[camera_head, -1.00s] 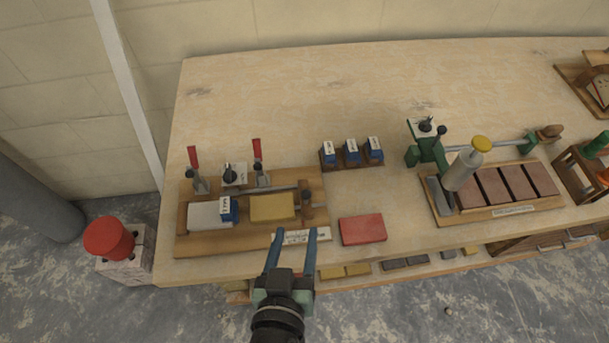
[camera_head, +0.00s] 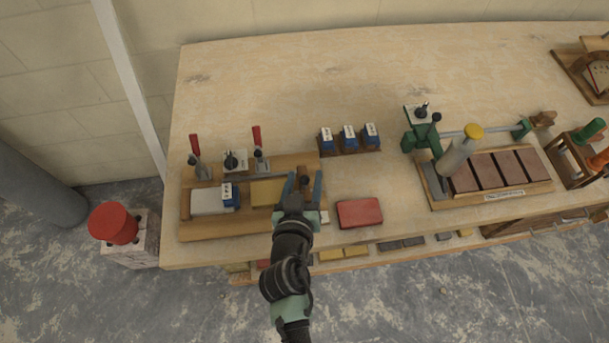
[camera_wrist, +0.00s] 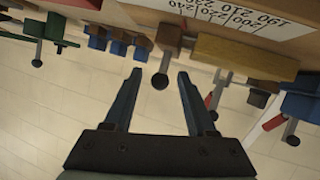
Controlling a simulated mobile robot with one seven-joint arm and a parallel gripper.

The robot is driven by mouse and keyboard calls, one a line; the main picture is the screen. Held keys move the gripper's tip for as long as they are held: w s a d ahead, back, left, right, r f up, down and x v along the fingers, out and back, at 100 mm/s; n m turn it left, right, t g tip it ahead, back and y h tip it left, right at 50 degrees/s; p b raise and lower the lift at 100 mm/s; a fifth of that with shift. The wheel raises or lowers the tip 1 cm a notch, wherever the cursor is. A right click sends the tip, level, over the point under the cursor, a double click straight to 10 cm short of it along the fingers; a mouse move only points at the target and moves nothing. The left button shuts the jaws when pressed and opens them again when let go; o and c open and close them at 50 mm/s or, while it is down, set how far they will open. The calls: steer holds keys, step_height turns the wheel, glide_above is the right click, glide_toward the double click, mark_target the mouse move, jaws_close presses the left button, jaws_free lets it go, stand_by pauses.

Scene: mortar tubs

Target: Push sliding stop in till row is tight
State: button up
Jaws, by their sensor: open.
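A wooden jig board (camera_head: 195,232) at the left of the bench holds a row: a pale grey block (camera_head: 208,201), a blue block with a white label (camera_head: 231,196) and a yellow block (camera_head: 266,192). The brown sliding stop (camera_head: 304,183) stands right of the yellow block. In the wrist view, the stop (camera_wrist: 168,38) has a dark round-ended handle, with a narrow gap to the yellow block (camera_wrist: 245,55). My gripper (camera_head: 304,182) is open, with blue fingers either side of the stop in the head view. The wrist view shows the handle between the fingertips (camera_wrist: 159,74); contact is unclear.
Two red-handled clamps (camera_head: 195,149) (camera_head: 258,143) rise behind the row. A red block (camera_head: 359,213) lies right of the board. A rack of blue blocks (camera_head: 349,145) stands behind. Another jig (camera_head: 500,208) with a grey cylinder (camera_head: 458,158) is at right.

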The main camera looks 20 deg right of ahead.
steer(key=shift+w+d+f, duration=0.15)
steer(key=shift+w, duration=0.05)
jaws_close()
stand_by(0.3)
